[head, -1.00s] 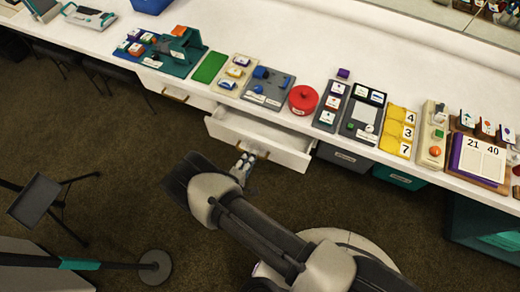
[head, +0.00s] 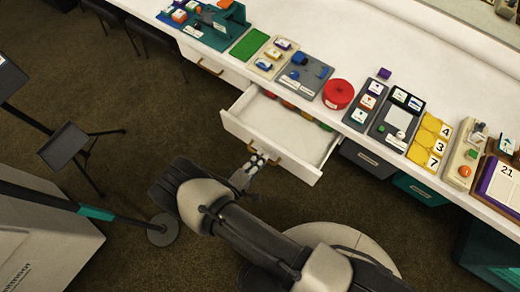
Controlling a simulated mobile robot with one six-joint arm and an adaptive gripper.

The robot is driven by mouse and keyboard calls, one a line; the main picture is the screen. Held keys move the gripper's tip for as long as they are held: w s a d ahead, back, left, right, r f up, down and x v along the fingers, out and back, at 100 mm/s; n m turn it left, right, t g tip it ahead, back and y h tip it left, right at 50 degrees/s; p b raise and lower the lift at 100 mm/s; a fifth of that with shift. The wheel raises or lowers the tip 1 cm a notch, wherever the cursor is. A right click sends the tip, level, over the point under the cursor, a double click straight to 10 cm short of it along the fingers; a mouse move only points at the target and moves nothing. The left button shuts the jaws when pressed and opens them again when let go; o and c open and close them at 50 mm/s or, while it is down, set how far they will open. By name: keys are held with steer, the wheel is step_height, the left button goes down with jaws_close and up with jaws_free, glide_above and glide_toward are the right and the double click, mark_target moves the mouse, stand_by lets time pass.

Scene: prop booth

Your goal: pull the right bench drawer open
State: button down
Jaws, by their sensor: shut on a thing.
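The right bench drawer (head: 306,134) is white and stands well out from under the white bench top. Several small coloured items show in its back part, partly covered by the bench edge. Its brass handle (head: 275,160) is on the front panel, with its middle covered by my fingers. My gripper (head: 258,160) reaches the front panel from below and is shut on the handle.
The left bench drawer (head: 207,66) is shut. Props line the bench, including a red round box (head: 338,94) and a green mat (head: 249,45). A dark grey bin (head: 368,158) sits under the bench to the right.

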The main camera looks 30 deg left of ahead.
steer(key=c, duration=1.7)
jaws_free()
steer(key=shift+s, duration=0.1)
steer(key=v, duration=1.1)
steer(key=shift+s, duration=0.4)
steer(key=shift+a+r, duration=0.1)
